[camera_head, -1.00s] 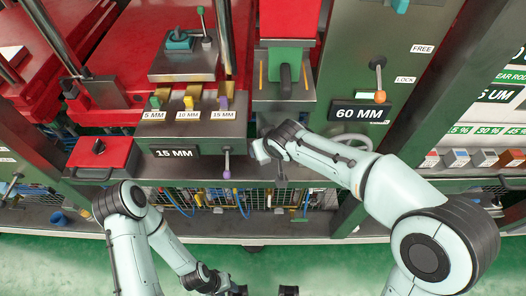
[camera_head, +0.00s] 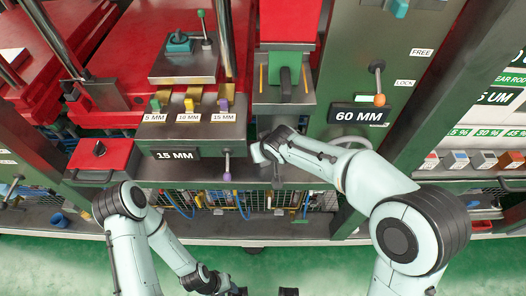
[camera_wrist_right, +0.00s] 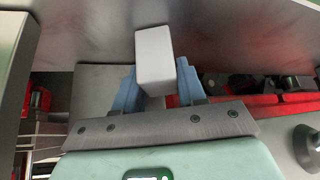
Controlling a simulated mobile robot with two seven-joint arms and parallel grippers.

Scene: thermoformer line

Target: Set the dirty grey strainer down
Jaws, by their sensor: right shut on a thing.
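My right gripper (camera_wrist_right: 155,92) has its blue fingers shut on a light grey block, which I take to be the grey strainer (camera_wrist_right: 154,56). The block stands up between the fingers in the right wrist view; I see no dirt on its visible faces. In the head view the right gripper (camera_head: 268,152) is at the machine front, below the block with the green lever and left of the 60 MM sign. The strainer cannot be clearly made out there. My left gripper (camera_head: 264,292) shows only at the bottom edge, its two dark tips apart with green floor between.
The 15 MM sign (camera_head: 175,154) and a purple-knobbed lever (camera_head: 227,165) are just left of my right gripper. The 60 MM panel (camera_head: 358,115) is to its right. A shelf with several small coloured blocks (camera_head: 482,159) stands far right. Grey metal surfaces surround the right gripper closely.

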